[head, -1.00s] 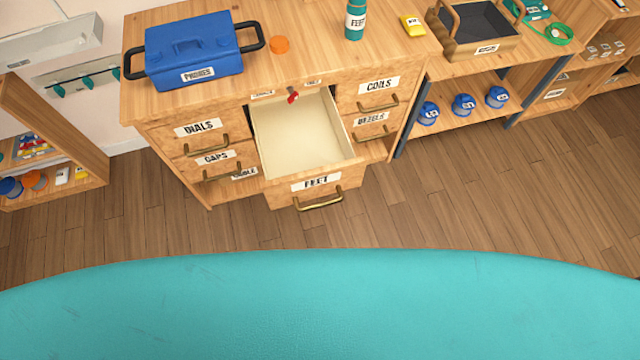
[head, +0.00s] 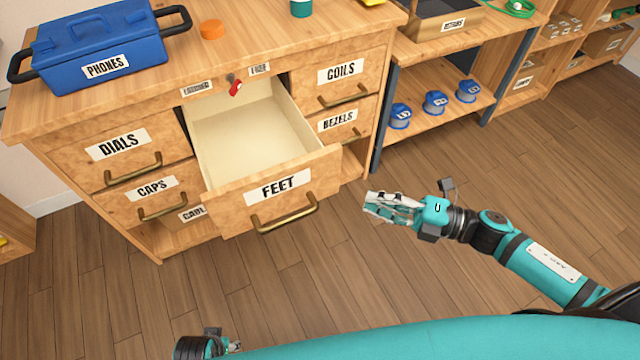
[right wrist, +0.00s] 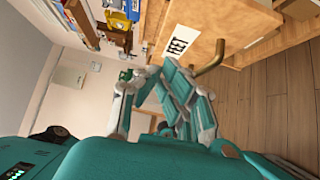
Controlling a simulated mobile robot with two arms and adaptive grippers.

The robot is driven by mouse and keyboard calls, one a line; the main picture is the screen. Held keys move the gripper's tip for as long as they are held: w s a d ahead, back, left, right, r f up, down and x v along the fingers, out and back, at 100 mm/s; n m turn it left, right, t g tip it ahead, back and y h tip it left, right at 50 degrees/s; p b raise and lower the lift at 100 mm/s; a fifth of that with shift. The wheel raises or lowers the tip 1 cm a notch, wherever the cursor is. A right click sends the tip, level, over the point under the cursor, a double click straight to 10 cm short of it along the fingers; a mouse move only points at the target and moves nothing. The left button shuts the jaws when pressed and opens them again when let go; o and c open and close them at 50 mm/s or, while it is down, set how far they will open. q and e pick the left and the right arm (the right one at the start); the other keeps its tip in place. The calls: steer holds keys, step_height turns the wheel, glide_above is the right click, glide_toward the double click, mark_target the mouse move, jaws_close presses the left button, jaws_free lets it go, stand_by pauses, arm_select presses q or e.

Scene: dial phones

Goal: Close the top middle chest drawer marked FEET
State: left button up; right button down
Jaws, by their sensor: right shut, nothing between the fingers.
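The FEET drawer (head: 262,192) is pulled well out of the middle of the wooden chest (head: 70,140), and its inside looks empty. Its front has a white FEET label and a brass handle (head: 285,215). In the right wrist view the drawer front (right wrist: 205,25) and its handle (right wrist: 210,60) show beyond the fingers. My right gripper (head: 372,208) is shut and empty, to the right of the drawer front and apart from it; its fingers also show in the right wrist view (right wrist: 150,75). Part of my left gripper (head: 232,347) shows at the bottom edge; its fingers are mostly hidden.
Closed drawers marked DIALS (head: 120,145), CAPS (head: 152,188), COILS (head: 342,72) and BEZELS (head: 338,120) flank the opening. A red key-like piece (head: 235,87) sits above the drawer. A blue PHONES box (head: 95,50) stands on top. The floor in front is clear.

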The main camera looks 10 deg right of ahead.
glide_toward(297, 165)
steer(key=s+a, duration=0.2)
steer(key=a, duration=0.1)
steer(key=w, duration=0.2)
steer(key=w+a, duration=0.1)
steer(key=w, duration=0.1)
steer(key=shift+w+a+f, duration=0.15)
steer(key=shift+a, duration=0.05)
arm_select(q)
steer(key=shift+r, duration=0.1)
arm_select(e)
steer(key=shift+w, duration=0.15)
